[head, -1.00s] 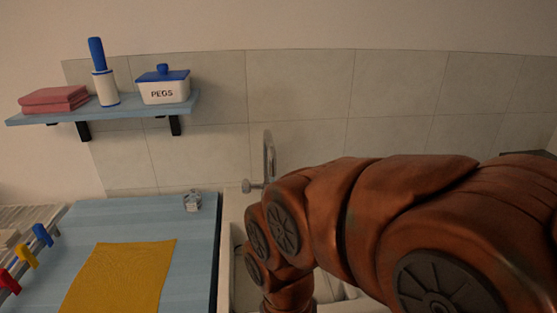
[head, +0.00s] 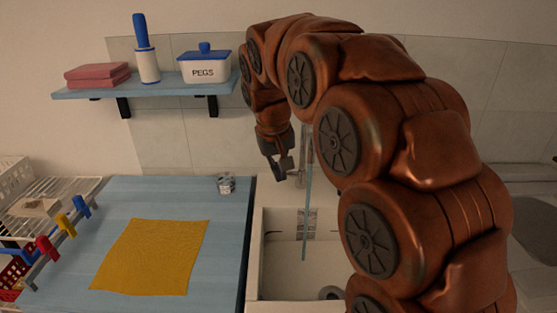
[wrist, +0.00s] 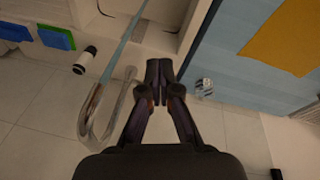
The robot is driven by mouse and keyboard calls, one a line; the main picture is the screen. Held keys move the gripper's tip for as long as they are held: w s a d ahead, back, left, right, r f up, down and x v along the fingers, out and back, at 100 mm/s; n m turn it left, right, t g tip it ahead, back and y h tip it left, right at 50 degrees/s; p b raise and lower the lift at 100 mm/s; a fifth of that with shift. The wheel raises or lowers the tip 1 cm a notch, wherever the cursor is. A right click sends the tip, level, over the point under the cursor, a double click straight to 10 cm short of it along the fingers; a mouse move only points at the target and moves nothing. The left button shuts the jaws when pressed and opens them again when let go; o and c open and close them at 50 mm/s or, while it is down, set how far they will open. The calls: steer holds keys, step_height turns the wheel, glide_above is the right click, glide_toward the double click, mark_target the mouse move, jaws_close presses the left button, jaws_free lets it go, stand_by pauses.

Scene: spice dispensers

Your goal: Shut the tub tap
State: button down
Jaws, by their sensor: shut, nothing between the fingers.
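The chrome tap spout (head: 306,140) rises behind the white tub (head: 255,262). A pale blue stream of water (head: 307,215) runs from it down into the tub. In the wrist view the curved spout (wrist: 92,112) and the stream (wrist: 124,42) lie left of my gripper (wrist: 159,66). Its fingers are together with nothing between them. In the head view my gripper (head: 281,172) points down at the tub's back edge, just left of the spout. The tap's handle is not clearly visible; a small metal part shows beside the fingertips. I cannot tell whether they touch.
A small glass (head: 226,183) stands on the blue worktop (head: 190,200) left of the tub. A yellow cloth (head: 150,257) lies there too. A blue shelf (head: 150,88) with a pegs box (head: 206,67) hangs on the wall, left of my arm.

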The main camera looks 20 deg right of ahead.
steer(key=w+d+r+m+t+h, duration=0.1)
steer(key=w+d+r, duration=0.1)
steer(key=w, duration=0.6)
steer(key=w+d+r+m+t, duration=0.1)
steer(key=w+d+r, duration=0.15)
steer(key=w, duration=0.65)
steer(key=x, duration=0.3)
steer(key=p+x, duration=0.1)
steer(key=x, duration=0.3)
steer(key=p+x, duration=0.1)
steer(key=x, duration=0.3)
steer(key=shift+s+d+f, duration=0.1)
steer(key=shift+s+d, duration=0.1)
steer(key=shift+s, duration=0.15)
steer(key=shift+s+f+p, duration=0.35)
steer(key=shift+f+p, duration=0.05)
steer(key=shift+f, duration=0.4)
steer(key=shift+s+f+p, duration=0.35)
steer(key=shift+f+p, duration=0.05)
steer(key=shift+f, duration=0.4)
steer(key=shift+f+h, duration=0.1)
steer(key=shift+h, duration=0.2)
